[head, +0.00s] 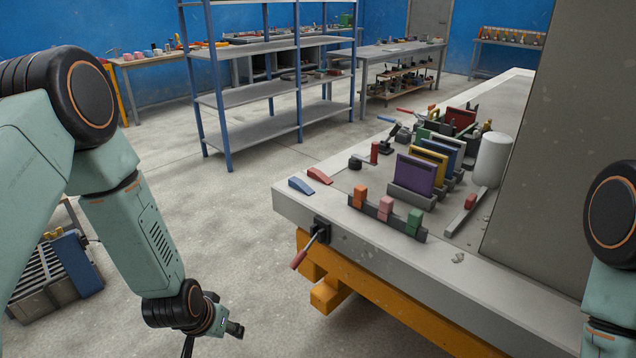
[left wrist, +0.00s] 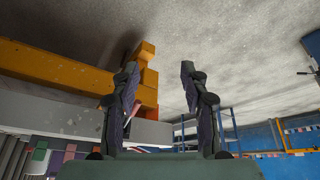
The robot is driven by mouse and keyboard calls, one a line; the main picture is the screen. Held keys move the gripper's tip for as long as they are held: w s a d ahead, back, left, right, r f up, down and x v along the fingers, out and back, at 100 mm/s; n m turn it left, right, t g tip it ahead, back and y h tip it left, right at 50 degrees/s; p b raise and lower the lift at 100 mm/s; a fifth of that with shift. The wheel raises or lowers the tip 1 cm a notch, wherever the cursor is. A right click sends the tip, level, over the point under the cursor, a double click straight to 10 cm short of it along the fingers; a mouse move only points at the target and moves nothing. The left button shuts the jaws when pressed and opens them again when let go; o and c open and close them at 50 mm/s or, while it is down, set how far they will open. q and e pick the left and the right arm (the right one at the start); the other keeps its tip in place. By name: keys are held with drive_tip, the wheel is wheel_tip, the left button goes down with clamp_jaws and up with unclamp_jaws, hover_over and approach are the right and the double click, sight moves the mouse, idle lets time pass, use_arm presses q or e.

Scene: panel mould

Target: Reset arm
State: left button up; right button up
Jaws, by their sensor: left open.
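My left arm (head: 128,215) comes in from the left and bends down over the floor, left of the table. My left gripper (head: 232,328) is low in the head view, clear of the table's front edge, with only part of it showing. In the left wrist view my left gripper (left wrist: 160,85) has its two fingers well apart, with nothing between them. My right arm (head: 612,240) shows only in part at the right edge; its gripper is outside the frame.
A grey table (head: 345,222) on an orange frame (head: 400,302) stands right of my left gripper. A red-handled clamp (head: 305,252) juts from its edge. Coloured blocks and panels (head: 415,175) stand on top. A grey slab (head: 560,140) rises at right.

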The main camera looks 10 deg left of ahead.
use_arm(q)
drive_tip(key=s+d+f+g+b, duration=0.1)
drive_tip(key=s+d+f+b, duration=0.1)
drive_tip(key=s, duration=0.7)
drive_tip(key=s+d+f+g+b, duration=0.2)
drive_tip(key=s+f, duration=0.2)
drive_tip(key=s, duration=0.5)
drive_tip(key=s+d+f+g+b, duration=0.1)
drive_tip(key=s+f, duration=0.3)
drive_tip(key=s, duration=0.5)
drive_tip(key=shift+d+g+b, duration=0.4)
drive_tip(key=shift+d+b, duration=0.1)
drive_tip(key=shift+b, duration=0.15)
drive_tip(key=shift+w+f, duration=0.1)
drive_tip(key=shift+d, duration=0.1)
drive_tip(key=shift+c, duration=0.7)
